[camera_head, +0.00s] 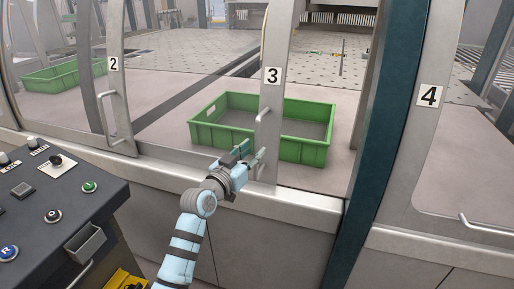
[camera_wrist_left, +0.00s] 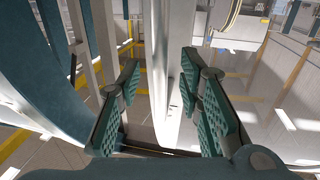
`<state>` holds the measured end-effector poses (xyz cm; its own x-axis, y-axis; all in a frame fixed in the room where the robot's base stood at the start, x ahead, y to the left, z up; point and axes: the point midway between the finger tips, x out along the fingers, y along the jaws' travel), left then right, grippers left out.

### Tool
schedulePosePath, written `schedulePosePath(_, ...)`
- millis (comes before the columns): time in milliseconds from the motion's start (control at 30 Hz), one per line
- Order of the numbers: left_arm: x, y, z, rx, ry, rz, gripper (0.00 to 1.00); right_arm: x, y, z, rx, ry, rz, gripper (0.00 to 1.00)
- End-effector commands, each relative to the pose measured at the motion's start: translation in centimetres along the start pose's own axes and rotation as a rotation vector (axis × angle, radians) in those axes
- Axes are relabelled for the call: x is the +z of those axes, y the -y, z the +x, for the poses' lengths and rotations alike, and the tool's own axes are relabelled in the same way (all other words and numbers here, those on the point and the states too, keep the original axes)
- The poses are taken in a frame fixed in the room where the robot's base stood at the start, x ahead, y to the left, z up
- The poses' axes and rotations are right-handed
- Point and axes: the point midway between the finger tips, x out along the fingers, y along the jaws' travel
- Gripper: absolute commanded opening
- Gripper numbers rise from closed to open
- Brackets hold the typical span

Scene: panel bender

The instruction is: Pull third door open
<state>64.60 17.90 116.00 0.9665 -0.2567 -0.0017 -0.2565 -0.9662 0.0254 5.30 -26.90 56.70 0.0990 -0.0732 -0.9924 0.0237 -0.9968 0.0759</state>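The third door (camera_head: 283,40) has a grey frame with a label "3" and a vertical bar handle (camera_head: 261,120) on it. The door looks shut. My left gripper (camera_head: 248,157) is at the lower part of this handle, its fingers pointing toward the door. In the left wrist view the fingers (camera_wrist_left: 160,80) are apart, with a pale vertical strip between them. I cannot tell whether that strip is the handle or the door frame, or whether a finger touches it. The gripper partly hides the handle's lower end. My right gripper is not in view.
A green crate (camera_head: 305,151) stands behind the door glass. Door 2 (camera_head: 113,63), with its own handle, is to the left, and panel 4 (camera_head: 430,96) is to the right past a dark teal post (camera_head: 383,110). A control console (camera_head: 45,205) stands at the lower left.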

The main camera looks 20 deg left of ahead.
Motion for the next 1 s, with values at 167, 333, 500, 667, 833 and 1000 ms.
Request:
schedulePosePath(167,0.1,0.0,2.6,0.0,0.0,-0.001,0.33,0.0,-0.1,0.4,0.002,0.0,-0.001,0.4)
schedulePosePath(333,0.1,0.0,3.1,-0.001,0.0,0.001,0.33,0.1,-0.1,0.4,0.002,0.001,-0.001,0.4)
schedulePosePath(500,0.1,0.0,3.1,-0.001,0.0,0.001,0.3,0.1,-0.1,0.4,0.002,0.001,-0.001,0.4)
schedulePosePath(667,0.1,0.0,3.1,-0.001,0.0,0.001,0.04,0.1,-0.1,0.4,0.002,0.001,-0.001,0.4)
schedulePosePath(833,0.1,0.0,3.1,-0.001,0.001,0.001,0.0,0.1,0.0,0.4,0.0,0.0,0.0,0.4)
schedulePosePath(1000,0.1,0.1,3.1,-0.001,0.0,0.001,0.0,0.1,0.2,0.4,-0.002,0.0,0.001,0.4)
